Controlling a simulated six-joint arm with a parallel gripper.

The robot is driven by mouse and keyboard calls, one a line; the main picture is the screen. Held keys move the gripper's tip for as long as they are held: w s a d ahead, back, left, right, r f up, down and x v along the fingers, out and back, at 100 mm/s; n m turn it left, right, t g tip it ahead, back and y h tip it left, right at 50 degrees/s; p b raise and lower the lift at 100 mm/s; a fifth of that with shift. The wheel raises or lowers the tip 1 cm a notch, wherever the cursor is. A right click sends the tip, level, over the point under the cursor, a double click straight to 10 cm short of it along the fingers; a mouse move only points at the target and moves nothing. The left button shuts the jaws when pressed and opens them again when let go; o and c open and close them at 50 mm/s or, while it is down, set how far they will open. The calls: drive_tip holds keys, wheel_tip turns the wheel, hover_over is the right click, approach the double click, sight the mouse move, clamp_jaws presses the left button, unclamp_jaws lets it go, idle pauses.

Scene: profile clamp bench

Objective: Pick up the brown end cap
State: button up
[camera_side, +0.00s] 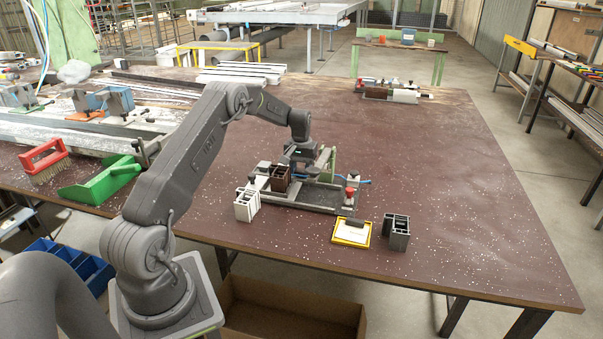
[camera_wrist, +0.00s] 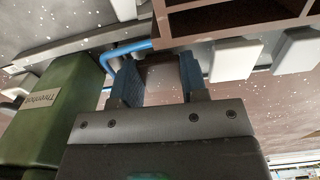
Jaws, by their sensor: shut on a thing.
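My gripper (camera_wrist: 156,78) shows in the wrist view with its two blue-padded fingers on either side of a small dark brown piece, the brown end cap (camera_wrist: 162,82). It is shut on this piece, which is partly hidden by the fingers and the gripper body. A brown hollow profile (camera_wrist: 235,14) is just beyond the fingers, and it also shows in the side view (camera_side: 280,179) in the clamp fixture (camera_side: 310,196). In the side view my gripper (camera_side: 300,165) is low over the fixture, and its fingertips and the cap are hard to make out.
A white profile piece (camera_side: 246,205) stands left of the fixture. A yellow-framed tray (camera_side: 352,232) and a dark grey profile piece (camera_side: 397,232) are at the right front. A green block (camera_wrist: 50,115) is close beside my gripper. The table's right side is clear.

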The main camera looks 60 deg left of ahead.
sight(297, 171)
drive_tip(key=shift+c, duration=0.6)
drive_tip(key=shift+r, duration=0.6)
drive_tip(key=r, duration=0.2)
drive_tip(key=s+r, duration=0.1)
drive_tip(key=shift+a+r, duration=0.3)
drive_tip(key=shift+r, duration=0.05)
drive_tip(key=s+a+r, duration=0.4)
drive_tip(key=s+r, duration=0.2)
drive_tip(key=s, duration=0.3)
drive_tip(key=shift+d+f, duration=0.5)
drive_tip(key=shift+d, duration=1.1)
drive_tip(key=shift+d+f, duration=0.5)
drive_tip(key=shift+d, duration=1.15)
drive_tip(key=shift+d+f, duration=0.5)
drive_tip(key=shift+d, duration=1.1)
drive_tip(key=shift+f, duration=0.5)
